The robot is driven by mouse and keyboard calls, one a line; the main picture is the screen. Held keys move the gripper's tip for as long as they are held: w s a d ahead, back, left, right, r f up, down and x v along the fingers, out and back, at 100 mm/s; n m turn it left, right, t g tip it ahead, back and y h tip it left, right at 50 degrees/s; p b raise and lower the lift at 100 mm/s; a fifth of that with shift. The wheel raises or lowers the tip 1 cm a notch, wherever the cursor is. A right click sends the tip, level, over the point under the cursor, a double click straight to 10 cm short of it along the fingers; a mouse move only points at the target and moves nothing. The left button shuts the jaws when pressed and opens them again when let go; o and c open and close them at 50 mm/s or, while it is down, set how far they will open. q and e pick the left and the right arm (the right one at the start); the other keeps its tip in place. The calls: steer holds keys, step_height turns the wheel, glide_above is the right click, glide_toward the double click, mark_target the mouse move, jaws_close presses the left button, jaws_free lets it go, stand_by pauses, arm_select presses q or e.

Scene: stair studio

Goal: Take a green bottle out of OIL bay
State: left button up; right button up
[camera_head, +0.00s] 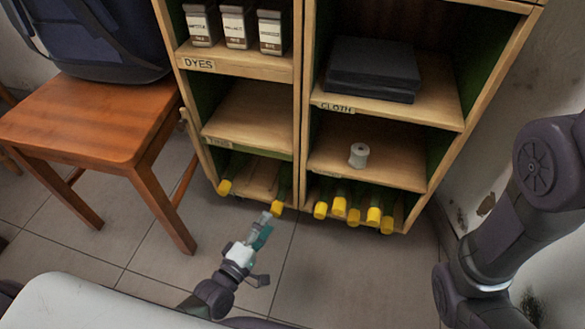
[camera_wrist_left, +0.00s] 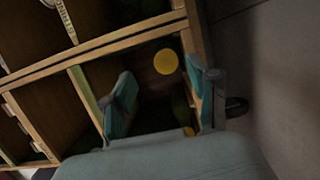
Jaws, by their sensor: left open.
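I cannot read an OIL label. My right gripper is out of view.
The shelf (camera_head: 300,100) has upper bays with jars (camera_head: 236,27), dark folded cloth (camera_head: 372,64) and a white spool (camera_head: 359,155). A wooden chair (camera_head: 90,115) with a bag (camera_head: 90,35) stands left. The tiled floor before the shelf is clear.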

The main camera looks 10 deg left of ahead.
mark_target(278, 209)
arm_select(q)
steer(key=x, duration=0.2)
steer(key=shift+w+d+b, duration=0.1)
steer(key=shift+w+b, duration=0.2)
steer(key=shift+b, duration=0.1)
steer(key=w+b, duration=0.2)
steer(key=w+d+f+b, duration=0.1)
steer(key=w, duration=0.1)
steer(key=shift+b, duration=0.3)
steer(key=shift+w+d+r, duration=0.1)
steer(key=shift+w, duration=0.35)
jaws_close()
steer(key=shift+r, duration=0.25)
